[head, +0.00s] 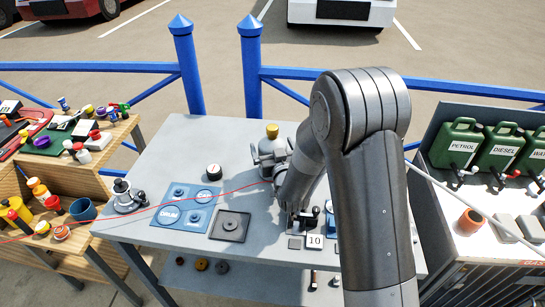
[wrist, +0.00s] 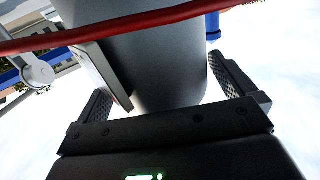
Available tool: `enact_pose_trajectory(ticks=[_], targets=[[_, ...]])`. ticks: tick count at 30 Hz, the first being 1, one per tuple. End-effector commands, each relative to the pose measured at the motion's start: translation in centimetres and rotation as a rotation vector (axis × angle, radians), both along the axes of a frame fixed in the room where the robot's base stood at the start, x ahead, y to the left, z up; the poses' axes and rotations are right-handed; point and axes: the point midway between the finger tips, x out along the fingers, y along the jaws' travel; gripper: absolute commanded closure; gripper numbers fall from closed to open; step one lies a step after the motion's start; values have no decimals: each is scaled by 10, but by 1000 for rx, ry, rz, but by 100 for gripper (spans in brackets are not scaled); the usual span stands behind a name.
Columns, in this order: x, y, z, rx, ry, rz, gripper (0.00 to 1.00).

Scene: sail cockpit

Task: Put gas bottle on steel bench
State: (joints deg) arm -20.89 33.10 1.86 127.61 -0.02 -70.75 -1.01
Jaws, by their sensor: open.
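The steel bench (head: 160,150) is the grey table in the middle of the head view. A grey bottle with a yellow top (head: 272,131), which looks like the gas bottle, is over the back part of the bench. My gripper (head: 268,160) is at this bottle, partly hidden by my arm. In the wrist view, a large grey cylinder (wrist: 165,60) fills the space beyond and between the open fingers of my gripper (wrist: 165,85). I cannot tell whether the fingers touch it. The bottle's base is hidden.
A red line (head: 190,200) crosses the bench to my gripper and passes close in the wrist view (wrist: 130,28). Blue plates (head: 182,207), a dark square plate (head: 230,226) and a small burner-like item (head: 125,197) occupy the bench's left and front. Green canisters (head: 455,143) stand right.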

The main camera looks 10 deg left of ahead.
Motion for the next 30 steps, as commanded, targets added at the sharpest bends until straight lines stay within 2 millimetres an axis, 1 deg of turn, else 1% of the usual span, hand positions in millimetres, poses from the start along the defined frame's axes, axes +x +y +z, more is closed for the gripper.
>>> enact_pose_trajectory(ticks=[7, 8, 30], targets=[[2, 1, 0, 0, 1, 0, 0], [2, 1, 0, 0, 1, 0, 2], [2, 1, 0, 0, 1, -1, 62]])
